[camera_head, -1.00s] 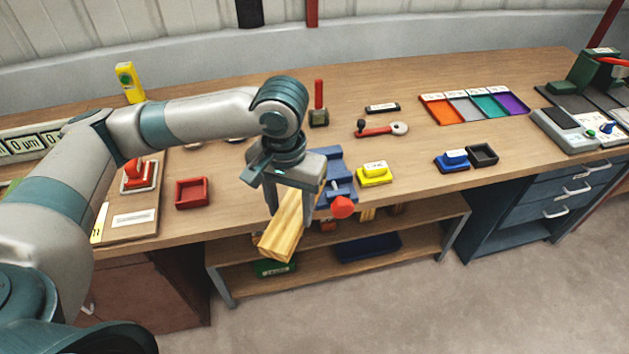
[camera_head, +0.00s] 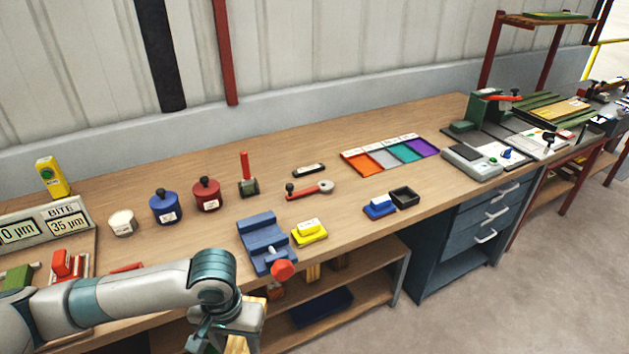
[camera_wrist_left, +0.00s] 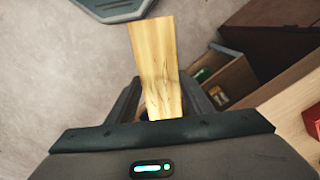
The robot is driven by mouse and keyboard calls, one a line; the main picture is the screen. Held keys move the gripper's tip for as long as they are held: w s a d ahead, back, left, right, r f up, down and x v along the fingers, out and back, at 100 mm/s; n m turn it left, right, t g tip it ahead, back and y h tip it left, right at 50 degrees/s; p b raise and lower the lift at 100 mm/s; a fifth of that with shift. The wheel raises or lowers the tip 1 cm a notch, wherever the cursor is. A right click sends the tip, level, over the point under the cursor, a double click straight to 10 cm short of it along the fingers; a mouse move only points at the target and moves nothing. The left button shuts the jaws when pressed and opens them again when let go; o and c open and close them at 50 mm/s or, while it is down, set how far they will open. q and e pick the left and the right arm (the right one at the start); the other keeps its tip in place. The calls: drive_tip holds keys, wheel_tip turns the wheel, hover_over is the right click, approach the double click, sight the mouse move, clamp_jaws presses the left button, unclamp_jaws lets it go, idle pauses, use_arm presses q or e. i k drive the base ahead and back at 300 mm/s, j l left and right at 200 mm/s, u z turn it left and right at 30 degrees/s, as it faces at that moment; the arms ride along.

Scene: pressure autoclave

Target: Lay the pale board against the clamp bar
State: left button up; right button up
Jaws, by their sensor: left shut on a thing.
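A pale wooden board (camera_wrist_left: 154,55) is in my left gripper (camera_wrist_left: 155,105), between its two fingers in the left wrist view, and sticks out past them over the floor. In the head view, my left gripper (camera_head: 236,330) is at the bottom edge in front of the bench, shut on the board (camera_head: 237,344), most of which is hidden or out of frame. I cannot pick out the clamp bar for certain. A green slatted bed (camera_head: 540,112) with a yellowish panel stands at the far right, well away from the board. My right gripper is not in view.
A blue vise (camera_head: 262,240) with a red knob sits at the bench's front edge, close to my left arm. Blue and red pots (camera_head: 165,208), a yellow block (camera_head: 310,233) and a colored tray (camera_head: 392,153) stand on the bench. Open floor lies in front right.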

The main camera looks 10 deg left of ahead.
sight(314, 179)
drive_tip(key=i+l+u, duration=0.1)
drive_tip(key=l+u, duration=0.15)
drive_tip(key=u, duration=0.15)
drive_tip(key=l+u, duration=0.8)
drive_tip(key=l, duration=2.6)
drive_tip(key=k+l+u, duration=0.1)
drive_tip(key=l, duration=1.25)
